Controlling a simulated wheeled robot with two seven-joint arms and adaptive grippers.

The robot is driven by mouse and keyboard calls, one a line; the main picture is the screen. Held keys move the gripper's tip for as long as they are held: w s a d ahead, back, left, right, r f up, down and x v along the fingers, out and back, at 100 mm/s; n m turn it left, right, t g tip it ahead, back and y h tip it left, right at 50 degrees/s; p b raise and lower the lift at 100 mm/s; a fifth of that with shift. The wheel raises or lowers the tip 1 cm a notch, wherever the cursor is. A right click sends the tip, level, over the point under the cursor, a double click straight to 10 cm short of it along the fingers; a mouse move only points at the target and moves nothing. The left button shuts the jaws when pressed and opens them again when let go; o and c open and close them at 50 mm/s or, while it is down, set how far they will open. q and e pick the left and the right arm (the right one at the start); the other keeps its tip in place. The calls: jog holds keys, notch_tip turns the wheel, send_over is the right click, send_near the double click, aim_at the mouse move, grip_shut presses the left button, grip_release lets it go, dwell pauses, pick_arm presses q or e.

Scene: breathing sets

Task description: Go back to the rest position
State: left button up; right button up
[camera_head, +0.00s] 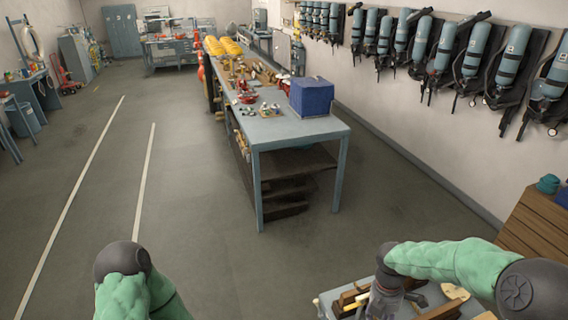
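My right arm, in a green sleeve, comes in from the lower right of the head view. It bends down to my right gripper (386,300), which is over a cluttered table (330,298) at the bottom edge. The fingers are cut off or hidden, so I cannot tell whether they are open or hold something. My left arm shows only as a green sleeve and dark joint at the bottom left. My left gripper is out of view.
A long blue workbench (300,128) stands ahead, with a blue box (311,96) on it. Breathing sets (481,52) hang along the right wall. A wooden crate (535,228) is at the right edge. The grey floor (190,190) left of the bench is clear.

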pick_arm(q)
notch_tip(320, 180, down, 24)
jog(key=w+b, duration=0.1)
jog(key=b, duration=2.2)
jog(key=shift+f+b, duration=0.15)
jog(key=shift+b, duration=0.15)
pick_arm(e)
jog(key=s+a+f+m+t+y, duration=0.1)
jog(key=s+a+f+m, duration=0.2)
jog(key=f, duration=1.2)
jog(key=s+a+f+m+y, duration=0.2)
jog(key=s+a+f+m, duration=0.2)
jog(key=a+f+m, duration=0.4)
jog(key=s+a+f+m+t+y, duration=0.1)
jog(key=s+a+f+m, duration=0.3)
jog(key=f+m, duration=0.8)
notch_tip(320, 180, down, 10)
jog(key=shift+a+r+m+t+y, duration=0.1)
jog(key=shift+a+m+t+y, duration=0.25)
jog(key=shift+a, duration=0.7)
